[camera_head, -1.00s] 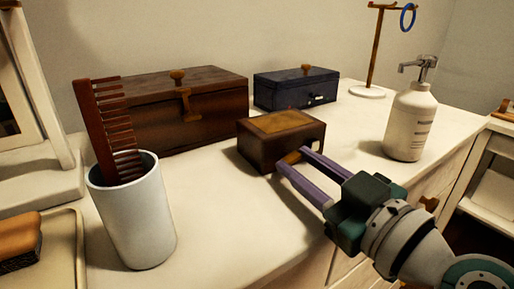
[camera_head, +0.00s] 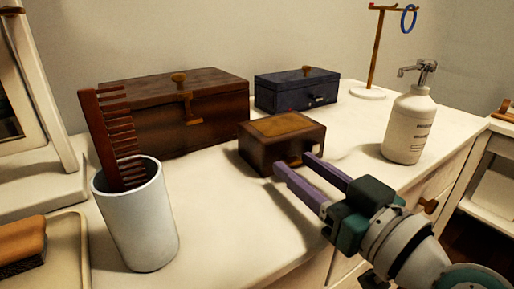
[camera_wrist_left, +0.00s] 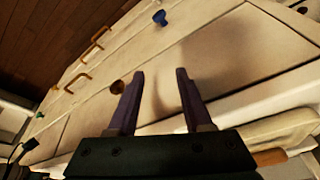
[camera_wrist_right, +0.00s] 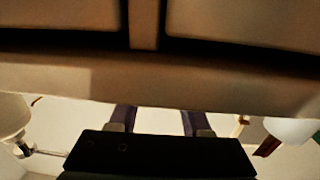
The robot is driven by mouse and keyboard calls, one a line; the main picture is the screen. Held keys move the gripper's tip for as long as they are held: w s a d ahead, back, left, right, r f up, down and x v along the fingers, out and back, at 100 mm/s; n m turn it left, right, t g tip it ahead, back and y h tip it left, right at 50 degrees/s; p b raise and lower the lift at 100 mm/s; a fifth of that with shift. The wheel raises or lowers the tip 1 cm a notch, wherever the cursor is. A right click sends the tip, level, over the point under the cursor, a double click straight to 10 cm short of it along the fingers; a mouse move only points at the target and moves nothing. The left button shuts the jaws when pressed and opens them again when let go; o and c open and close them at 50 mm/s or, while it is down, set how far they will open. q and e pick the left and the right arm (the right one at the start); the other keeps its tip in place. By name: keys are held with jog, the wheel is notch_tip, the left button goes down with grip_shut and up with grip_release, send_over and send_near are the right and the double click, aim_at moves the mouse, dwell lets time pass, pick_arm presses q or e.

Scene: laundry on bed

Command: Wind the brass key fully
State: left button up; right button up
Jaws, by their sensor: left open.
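A small dark brown box (camera_head: 268,155) with a golden-brown top panel (camera_head: 285,125) sits on the dresser top. I cannot make out a brass key now; the right fingers cover part of the box's near side. My right gripper (camera_head: 293,163) is open, its purple fingertips apart at the box's near right side. Its fingers also show apart in the right wrist view (camera_wrist_right: 157,115), tips hidden by a pale band. My left gripper (camera_wrist_left: 160,75) is open and empty in the left wrist view, facing the drawer fronts.
A white cup (camera_head: 138,220) with a brown comb (camera_head: 108,140) stands left. Behind are a large wooden chest (camera_head: 150,115) and a dark blue box (camera_head: 297,90). A pump bottle (camera_head: 409,128) stands right. The dresser top (camera_head: 225,215) is clear in front of the small box.

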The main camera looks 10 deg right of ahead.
jog(key=shift+o, duration=1.1)
jog(key=shift+s, duration=0.1)
jog(key=p+v, duration=0.1)
jog(key=v, duration=0.8)
jog(key=shift+s, duration=0.35)
jog(key=shift+d, duration=0.15)
